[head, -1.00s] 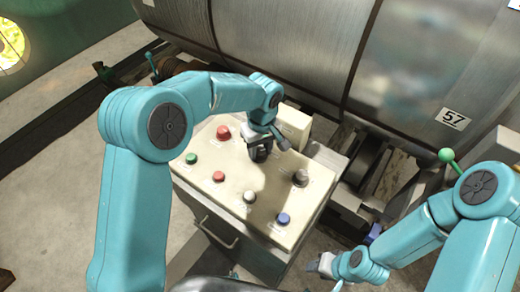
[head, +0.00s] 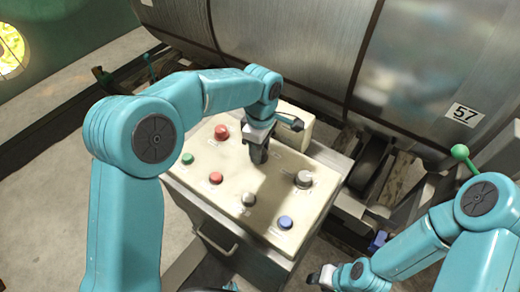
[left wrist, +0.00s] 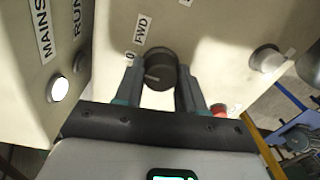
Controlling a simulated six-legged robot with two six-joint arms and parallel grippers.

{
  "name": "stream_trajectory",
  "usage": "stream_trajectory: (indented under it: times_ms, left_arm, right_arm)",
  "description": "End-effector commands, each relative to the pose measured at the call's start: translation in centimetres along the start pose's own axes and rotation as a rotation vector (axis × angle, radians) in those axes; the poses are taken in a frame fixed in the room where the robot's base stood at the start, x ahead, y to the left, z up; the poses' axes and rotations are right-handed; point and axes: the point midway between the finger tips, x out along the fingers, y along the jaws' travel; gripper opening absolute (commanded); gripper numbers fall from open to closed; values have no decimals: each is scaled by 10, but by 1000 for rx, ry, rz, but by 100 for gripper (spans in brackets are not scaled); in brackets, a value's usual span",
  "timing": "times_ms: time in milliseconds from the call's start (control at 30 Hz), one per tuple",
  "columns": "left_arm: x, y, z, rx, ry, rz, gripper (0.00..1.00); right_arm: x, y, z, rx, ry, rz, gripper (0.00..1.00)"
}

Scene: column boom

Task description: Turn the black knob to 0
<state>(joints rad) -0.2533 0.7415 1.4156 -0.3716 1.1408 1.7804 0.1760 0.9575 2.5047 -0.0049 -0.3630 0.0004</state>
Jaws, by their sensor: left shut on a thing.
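The black knob (left wrist: 162,72) sits on a cream panel face in the left wrist view, between the two fingers of my left gripper (left wrist: 160,66). The fingers are shut on it from both sides. A pale line on the knob points left and slightly down in that view. The labels 0 (left wrist: 129,55) and FWD (left wrist: 143,29) are printed beside and above the knob. In the head view my left gripper (head: 258,153) reaches down onto the control box (head: 225,178) and hides the knob. My right gripper (head: 324,279) is low in the head view, away from the box; its jaws are unclear.
A large metal drum (head: 290,50) stands behind the box.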

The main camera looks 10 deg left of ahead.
Motion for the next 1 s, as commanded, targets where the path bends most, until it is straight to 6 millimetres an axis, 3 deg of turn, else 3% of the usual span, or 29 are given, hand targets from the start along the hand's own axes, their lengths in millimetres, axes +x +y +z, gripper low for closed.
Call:
stream_trajectory:
  times_ms: [567,600,667,1000]
  left_arm:
    - [1,-1,-2,-35,3,-3,9]
    - [1,-1,-2,-34,3,-3,49]
    - [1,-1,-2,-34,3,-3,65]
    - [-3,0,-1,-34,0,0,65]
  right_arm:
    - [2,1,0,0,0,0,43]
    - [2,1,0,0,0,0,43]
    - [2,1,0,0,0,0,43]
    - [2,1,0,0,0,0,43]
